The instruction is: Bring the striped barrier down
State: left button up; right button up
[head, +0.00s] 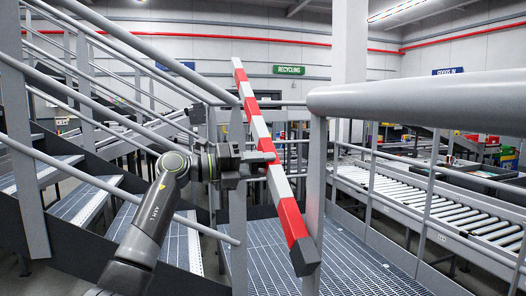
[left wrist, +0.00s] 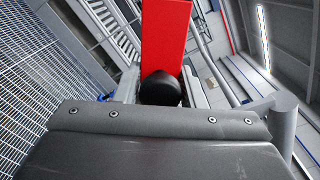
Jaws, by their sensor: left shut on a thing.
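The striped barrier (head: 259,126) is a red and white bar with a dark end at its near, lower right. In the head view it slants from the upper left down to the lower right, between grey rail posts. My left gripper (head: 266,158) is at about the middle of the bar, shut on it from the left side. In the left wrist view a red part of the barrier (left wrist: 166,32) rises above a black rounded knob (left wrist: 160,89) close to the gripper. The fingertips' exact contact is hidden. My right gripper is not in view.
A grey post (head: 314,175) and a thick handrail (head: 420,102) stand close on the right. Metal stairs (head: 95,200) with railings are on the left. The grated floor (head: 345,255) is clear. A roller conveyor (head: 430,205) lies beyond the right railing.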

pick_arm(q)
jog(key=w+f+n, duration=0.1)
jog(key=f+n, duration=0.2)
jog(key=f, duration=0.3)
jog(key=w+a+f+n, duration=0.1)
jog(key=w+f+n, duration=0.1)
jog(key=f+n, duration=0.2)
jog(key=shift+w+f, duration=0.3)
jog(key=shift+f, duration=1.05)
jog(key=shift+f, duration=0.15)
jog(key=o, duration=0.7)
jog(key=shift+o, duration=0.8)
jog(key=shift+a, duration=0.1)
jog(key=b+v, duration=0.6)
jog(key=v, duration=1.1)
jog(key=shift+a, duration=0.2)
